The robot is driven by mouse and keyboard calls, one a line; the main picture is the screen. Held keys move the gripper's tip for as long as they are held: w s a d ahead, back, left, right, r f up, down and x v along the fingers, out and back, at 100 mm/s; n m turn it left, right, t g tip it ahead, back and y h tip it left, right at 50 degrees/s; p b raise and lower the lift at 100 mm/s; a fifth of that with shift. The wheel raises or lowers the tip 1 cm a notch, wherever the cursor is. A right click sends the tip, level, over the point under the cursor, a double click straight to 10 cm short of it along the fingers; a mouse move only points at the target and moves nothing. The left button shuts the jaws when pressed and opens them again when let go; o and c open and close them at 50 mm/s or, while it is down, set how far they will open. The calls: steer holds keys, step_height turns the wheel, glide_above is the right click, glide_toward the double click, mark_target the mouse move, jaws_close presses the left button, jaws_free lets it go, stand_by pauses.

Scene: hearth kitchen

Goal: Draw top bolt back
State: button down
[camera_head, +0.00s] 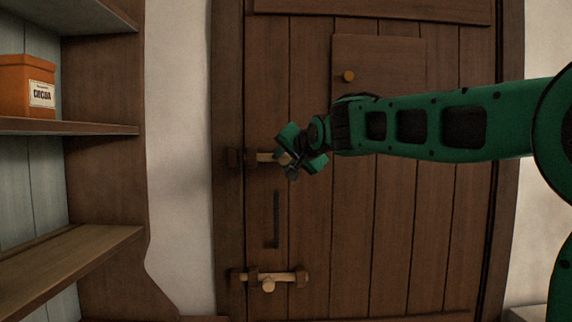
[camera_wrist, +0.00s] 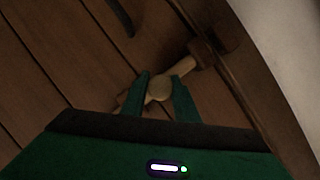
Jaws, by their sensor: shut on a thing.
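The top bolt (camera_head: 265,157) is a pale wooden bar on the left side of the brown plank door (camera_head: 350,220). Its left end is at a dark wooden keeper (camera_head: 235,158) at the frame. My gripper (camera_head: 300,160) is at the bolt's knob and hides the bar's right part. In the wrist view, the round knob (camera_wrist: 159,88) sits between the two green fingers of my gripper (camera_wrist: 160,92), which are shut on it. The bar (camera_wrist: 186,66) runs from the knob up right to a dark wooden block (camera_wrist: 207,50).
A lower bolt (camera_head: 270,277) with a knob lies across the door's left edge. A dark vertical handle (camera_head: 276,220) is between the bolts. A small hatch with a brass knob (camera_head: 347,77) is above. Shelves (camera_head: 100,126) with an orange cocoa tin (camera_head: 27,88) stand left.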

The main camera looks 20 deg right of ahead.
steer(key=shift+d, duration=0.35)
steer(key=c, duration=1.4)
jaws_free()
steer(key=shift+d, duration=0.1)
steer(key=shift+a, duration=0.2)
steer(key=shift+s, duration=0.15)
steer(key=v, duration=1)
steer(key=shift+s, duration=0.15)
